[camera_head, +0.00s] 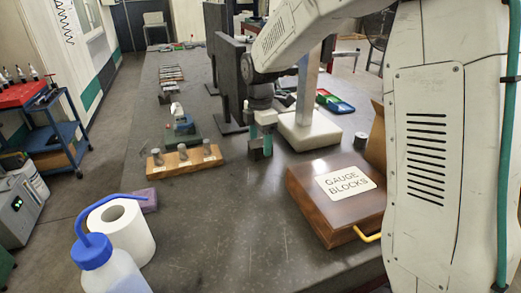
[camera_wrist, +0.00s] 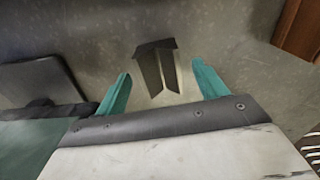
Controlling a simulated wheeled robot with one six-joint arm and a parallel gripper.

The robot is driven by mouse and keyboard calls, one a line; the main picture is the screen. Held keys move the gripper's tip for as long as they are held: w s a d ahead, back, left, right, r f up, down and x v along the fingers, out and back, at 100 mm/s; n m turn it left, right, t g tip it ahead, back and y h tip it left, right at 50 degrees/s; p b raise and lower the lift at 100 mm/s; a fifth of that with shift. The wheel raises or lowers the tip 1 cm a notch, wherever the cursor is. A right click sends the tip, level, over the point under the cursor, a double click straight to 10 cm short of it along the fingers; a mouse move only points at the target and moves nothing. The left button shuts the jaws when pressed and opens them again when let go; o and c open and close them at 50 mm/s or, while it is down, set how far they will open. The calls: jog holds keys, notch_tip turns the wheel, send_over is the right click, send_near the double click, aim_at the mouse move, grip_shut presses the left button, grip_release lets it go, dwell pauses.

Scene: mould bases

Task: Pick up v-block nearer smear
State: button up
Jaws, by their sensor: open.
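A dark v-block (camera_wrist: 150,72) with a lighter side face stands on the grey worktop in the wrist view. My gripper (camera_wrist: 161,70) is open, with one teal finger to the left of the block and one to the right. Gaps show between the block and both fingers, and nothing is held. In the head view my gripper (camera_head: 261,148) points down over the middle of the bench. There the block is not clearly told apart from the fingers. I cannot make out a smear or a second v-block for certain.
A brown gauge block box (camera_head: 305,196) lies right of my gripper. A wooden stand with metal knobs (camera_head: 170,165) is to the left, and dark upright plates (camera_head: 229,80) stand behind. A paper roll (camera_head: 135,240) and a blue-capped bottle (camera_head: 92,252) are front left. The front middle worktop is clear.

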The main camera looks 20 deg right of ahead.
jog(key=shift+f, duration=0.85)
grip_shut()
jog(key=shift+r, duration=0.2)
